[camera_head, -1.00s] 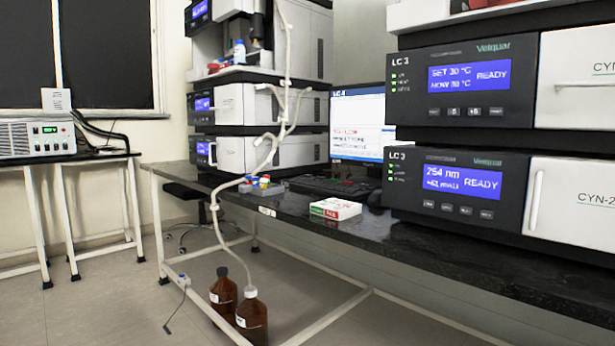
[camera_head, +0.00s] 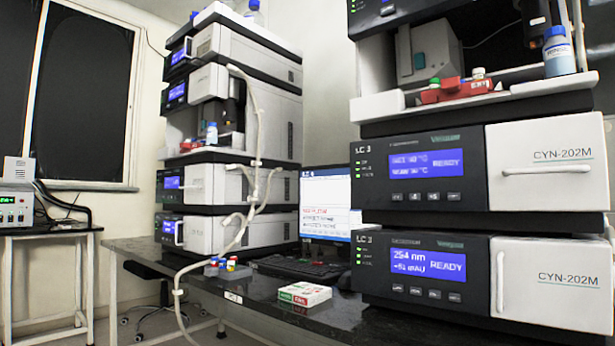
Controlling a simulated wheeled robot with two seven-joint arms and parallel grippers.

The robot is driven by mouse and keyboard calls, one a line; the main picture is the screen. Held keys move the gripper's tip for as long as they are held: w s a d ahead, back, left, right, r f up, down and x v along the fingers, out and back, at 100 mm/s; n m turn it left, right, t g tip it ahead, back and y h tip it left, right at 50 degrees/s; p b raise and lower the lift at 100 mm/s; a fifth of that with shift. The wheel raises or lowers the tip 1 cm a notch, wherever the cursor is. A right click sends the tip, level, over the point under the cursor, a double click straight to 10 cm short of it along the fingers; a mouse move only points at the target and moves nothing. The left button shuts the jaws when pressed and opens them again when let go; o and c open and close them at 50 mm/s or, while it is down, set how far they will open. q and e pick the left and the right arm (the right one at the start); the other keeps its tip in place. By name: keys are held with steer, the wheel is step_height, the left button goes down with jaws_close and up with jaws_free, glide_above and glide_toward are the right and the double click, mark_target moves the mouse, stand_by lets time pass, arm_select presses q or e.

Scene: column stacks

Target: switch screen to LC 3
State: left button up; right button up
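A computer monitor (camera_head: 326,190) stands on the black bench between two instrument stacks. Its screen is lit, with a blue header that seems to read LC 4, and lines of red and dark text below. The right stack's column unit (camera_head: 425,170) and the detector unit (camera_head: 425,268) below it carry LC 3 labels and READY displays. A keyboard (camera_head: 298,267) lies in front of the monitor; its right end is close to the right stack. A mouse cannot be made out. Neither of my grippers is in view.
A red and white box (camera_head: 305,294) lies near the bench's front edge. A small rack with coloured caps (camera_head: 221,267) stands left of it. The left stack (camera_head: 228,130) has pale tubing hanging in front. Some bare bench (camera_head: 262,290) shows between rack and box.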

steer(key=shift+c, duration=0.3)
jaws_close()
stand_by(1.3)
